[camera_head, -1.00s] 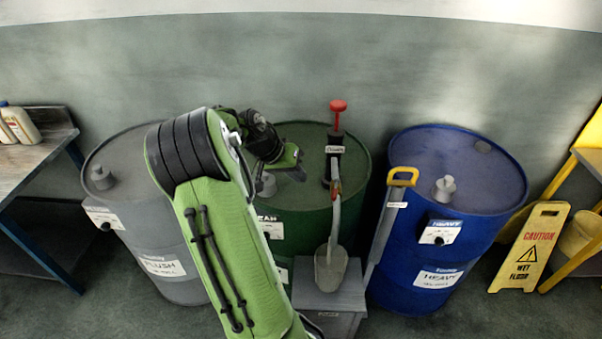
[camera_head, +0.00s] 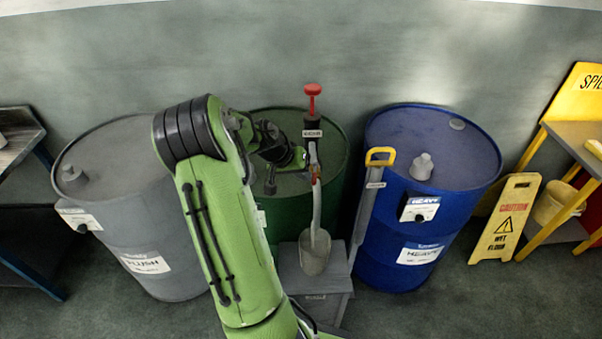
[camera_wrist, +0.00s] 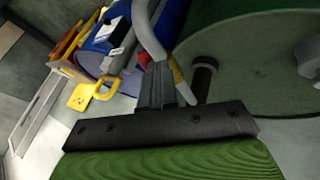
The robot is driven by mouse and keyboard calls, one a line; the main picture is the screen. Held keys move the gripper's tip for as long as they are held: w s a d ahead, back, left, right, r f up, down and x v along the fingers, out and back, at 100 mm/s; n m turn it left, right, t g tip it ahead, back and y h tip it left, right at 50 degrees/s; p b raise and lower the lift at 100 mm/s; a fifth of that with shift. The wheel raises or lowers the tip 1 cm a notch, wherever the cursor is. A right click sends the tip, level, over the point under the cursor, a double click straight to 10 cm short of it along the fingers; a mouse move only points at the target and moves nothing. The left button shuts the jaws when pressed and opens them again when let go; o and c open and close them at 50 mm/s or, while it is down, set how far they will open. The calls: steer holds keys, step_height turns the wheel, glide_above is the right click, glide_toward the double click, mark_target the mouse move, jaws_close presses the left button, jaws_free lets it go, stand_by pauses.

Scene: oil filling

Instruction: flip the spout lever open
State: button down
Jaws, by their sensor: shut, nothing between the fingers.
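The pump (camera_head: 313,125) with a red top handle (camera_head: 313,90) stands on the green drum (camera_head: 335,180). Its pale spout tube (camera_head: 317,205) runs down into a grey container (camera_head: 315,254). A small red piece on the tube, apparently the spout lever (camera_head: 315,179), sits near its upper end; a red bit (camera_wrist: 145,60) also shows in the wrist view. My gripper (camera_head: 302,160) is at the pump, just left of the tube. In the wrist view my gripper (camera_wrist: 160,76) is shut and empty, its tips close to the red bit and the tube. Contact cannot be told; the fingers partly hide the lever.
The grey container stands on a grey box (camera_head: 300,277). A blue drum (camera_head: 400,230) with a yellow-handled grey piece (camera_head: 381,157) is to the right, and a grey drum (camera_head: 150,240) to the left. A yellow wet-floor sign (camera_head: 503,220) stands at far right.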

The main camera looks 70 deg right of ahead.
steer(key=shift+s+a+f+b, duration=0.15)
steer(key=shift+s+f+b, duration=0.05)
steer(key=shift+s+b, duration=0.55)
steer(key=shift+s, duration=0.15)
steer(key=w+a+r+p, duration=0.2)
steer(key=w+a+r, duration=0.3)
steer(key=w+r, duration=0.2)
steer(key=shift+v, duration=1.25)
